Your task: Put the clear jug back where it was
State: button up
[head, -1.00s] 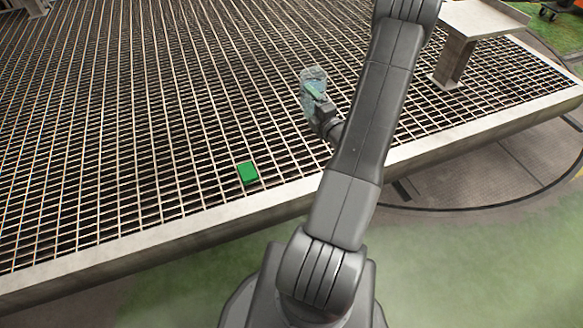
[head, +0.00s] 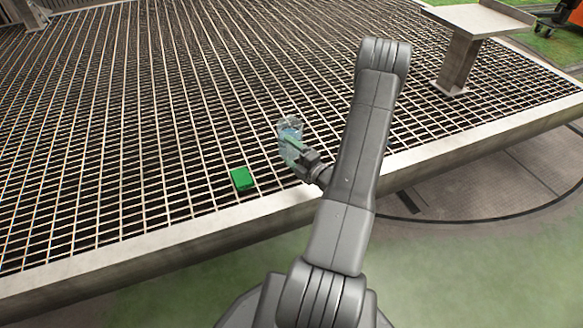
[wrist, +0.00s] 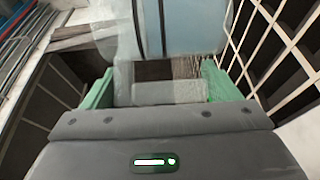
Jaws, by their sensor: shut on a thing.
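The clear jug (head: 291,132) is see-through with a bluish tint and is held in my gripper (head: 291,144) over the grating in the head view. In the wrist view the jug (wrist: 180,28) fills the top middle, between the two green fingers of my gripper (wrist: 155,85). The fingers are shut on it, and a clear part of it shows between them. I cannot tell from the head view how far the jug's base is above the grating.
A green block (head: 242,179) lies on the metal grating (head: 130,130), left of the jug. A pale raised edge beam (head: 150,243) runs along the platform's near side. A metal stand (head: 470,35) is at the upper right. The grating left of the block is clear.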

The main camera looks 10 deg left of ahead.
aim_at(292, 164)
jog(key=shift+f+b, duration=0.8)
jog(key=shift+f, duration=1.5)
jog(key=shift+f, duration=0.25)
jog(key=o, duration=1.3)
jog(key=shift+r, duration=0.2)
jog(key=shift+s+d, duration=0.1)
jog(key=shift+d, duration=0.05)
jog(key=p+v, duration=0.2)
jog(key=v, duration=0.9)
jog(key=shift+s+d+p, duration=0.2)
jog(key=shift+d+p, duration=0.05)
jog(key=shift+p, duration=0.15)
